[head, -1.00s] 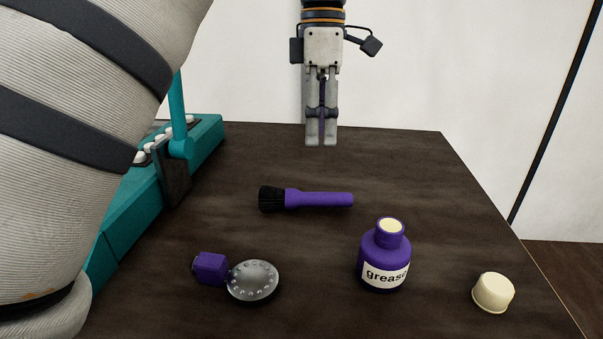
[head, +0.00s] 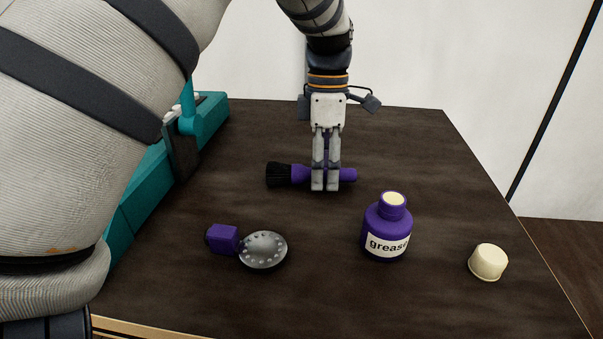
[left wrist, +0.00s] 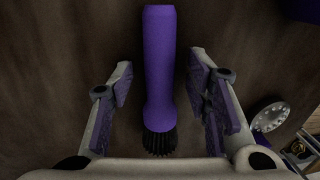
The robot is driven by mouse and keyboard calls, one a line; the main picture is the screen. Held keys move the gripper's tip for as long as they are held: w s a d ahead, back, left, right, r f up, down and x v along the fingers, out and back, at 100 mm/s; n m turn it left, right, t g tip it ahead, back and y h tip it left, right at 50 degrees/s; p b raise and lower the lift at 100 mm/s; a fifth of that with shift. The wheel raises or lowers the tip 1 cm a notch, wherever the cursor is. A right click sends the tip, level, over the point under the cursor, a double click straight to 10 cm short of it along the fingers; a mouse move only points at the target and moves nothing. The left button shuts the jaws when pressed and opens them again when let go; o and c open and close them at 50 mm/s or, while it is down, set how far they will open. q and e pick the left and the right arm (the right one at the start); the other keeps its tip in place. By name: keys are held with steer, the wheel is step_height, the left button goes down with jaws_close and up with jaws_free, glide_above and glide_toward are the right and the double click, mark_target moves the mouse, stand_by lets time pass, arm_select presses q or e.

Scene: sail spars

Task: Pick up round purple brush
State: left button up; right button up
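The purple brush (head: 302,174), with a round handle and black bristles, lies on the dark table with its bristles to the left in the head view. My left gripper (head: 325,188) points down over its handle and hides part of it. In the left wrist view the brush (left wrist: 159,60) lies between the two spread fingers of my left gripper (left wrist: 160,68), with a gap on both sides. The gripper is open and holds nothing. My right gripper is not in view.
A purple-handled tool with a studded metal disc (head: 263,250) lies nearer. A teal case (head: 140,192) is at the left. The table (head: 420,150) is clear at the back right.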

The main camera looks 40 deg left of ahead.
arm_select(q)
jaws_close()
steer(key=shift+r, duration=0.1)
